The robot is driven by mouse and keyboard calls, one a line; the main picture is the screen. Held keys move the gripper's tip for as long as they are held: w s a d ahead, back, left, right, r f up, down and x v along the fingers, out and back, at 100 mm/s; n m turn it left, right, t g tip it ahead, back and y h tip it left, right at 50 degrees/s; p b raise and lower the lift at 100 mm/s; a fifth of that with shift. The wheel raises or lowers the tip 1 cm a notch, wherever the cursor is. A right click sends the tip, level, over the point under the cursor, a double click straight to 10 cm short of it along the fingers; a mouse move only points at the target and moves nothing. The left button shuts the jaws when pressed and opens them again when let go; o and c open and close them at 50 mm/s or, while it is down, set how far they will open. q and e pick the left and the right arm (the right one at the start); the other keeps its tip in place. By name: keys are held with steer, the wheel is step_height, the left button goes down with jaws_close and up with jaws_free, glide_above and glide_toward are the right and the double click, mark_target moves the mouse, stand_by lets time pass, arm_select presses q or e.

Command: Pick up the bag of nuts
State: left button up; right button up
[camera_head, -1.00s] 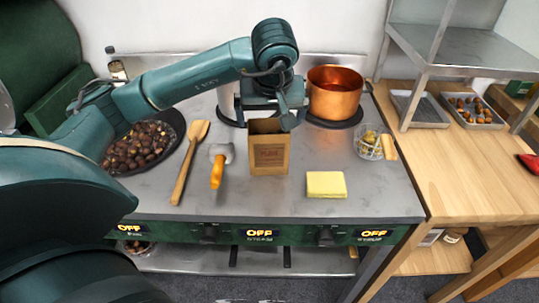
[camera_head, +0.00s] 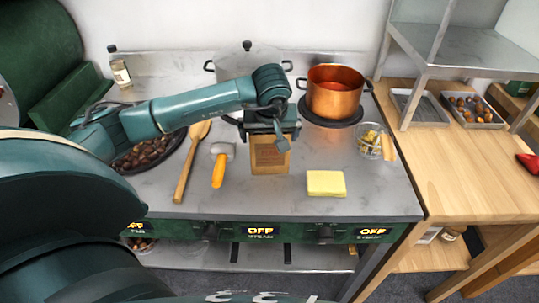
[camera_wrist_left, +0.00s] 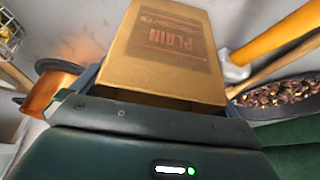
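The brown paper bag (camera_head: 270,160), printed with the word PLAIN, stands upright on the steel stove top in the head view. In the left wrist view the bag (camera_wrist_left: 165,45) fills the middle, very close in front of the gripper. My left gripper (camera_head: 272,138) is at the bag's top and hides its opening. One finger shows in front of the bag's upper right. The bag hides most of the fingers in the wrist view, so I cannot tell whether they grip it. The nuts inside are hidden. My right gripper is not in view.
A wooden spatula (camera_head: 187,170) and an orange-handled tool (camera_head: 219,170) lie left of the bag. A yellow sponge (camera_head: 326,183) lies to its right. A copper pot (camera_head: 334,97), a lidded pot (camera_head: 247,62) and a wire basket (camera_head: 370,143) stand around. A chestnut pan (camera_head: 150,153) is at left.

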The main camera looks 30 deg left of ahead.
arm_select(q)
steer(key=c, duration=1.2)
steer(key=shift+r, duration=0.1)
steer(key=shift+c, duration=0.2)
